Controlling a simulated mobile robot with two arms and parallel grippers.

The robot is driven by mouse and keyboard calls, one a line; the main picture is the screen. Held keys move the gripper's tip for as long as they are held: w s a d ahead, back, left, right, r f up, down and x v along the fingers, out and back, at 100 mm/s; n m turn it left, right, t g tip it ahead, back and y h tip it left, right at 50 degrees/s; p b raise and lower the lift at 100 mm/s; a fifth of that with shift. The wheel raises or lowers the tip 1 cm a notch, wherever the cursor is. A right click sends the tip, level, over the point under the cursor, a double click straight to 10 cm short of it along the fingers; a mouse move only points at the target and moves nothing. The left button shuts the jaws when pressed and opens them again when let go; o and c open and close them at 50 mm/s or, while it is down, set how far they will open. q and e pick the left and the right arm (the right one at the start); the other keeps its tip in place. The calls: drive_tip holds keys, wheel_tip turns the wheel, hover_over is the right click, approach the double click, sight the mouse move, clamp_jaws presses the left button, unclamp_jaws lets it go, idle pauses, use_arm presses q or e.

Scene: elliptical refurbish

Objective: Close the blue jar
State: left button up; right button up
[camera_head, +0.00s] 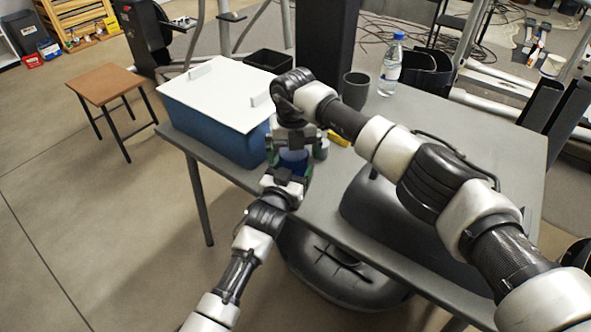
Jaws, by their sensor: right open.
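The blue jar (293,158) is near the left front edge of the grey table, mostly hidden between my two grippers. My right gripper (291,148) comes down from above, open, at the jar's top. My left gripper (287,174) reaches in from below in the picture, close against the jar's near side. Its fingers are largely covered, so I cannot tell whether they grip the jar. I cannot make out a lid on the jar; its top is hidden by my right gripper.
A blue box with a white lid (222,92) stands just left of the jar. A small grey item (321,150) and a yellow item (339,139) lie close to its right. A dark cup (355,91) and a water bottle (391,66) stand farther back.

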wheel_tip(320, 180, up, 12)
idle(0.4)
use_arm(q)
drive_tip(key=o, duration=1.7)
drive_tip(key=shift+s, duration=0.1)
drive_tip(key=p+v, duration=0.1)
drive_tip(key=v, duration=0.9)
drive_tip(key=shift+s+a, duration=0.15)
drive_tip(key=shift+s, duration=0.15)
use_arm(e)
drive_tip(key=shift+r, duration=0.65)
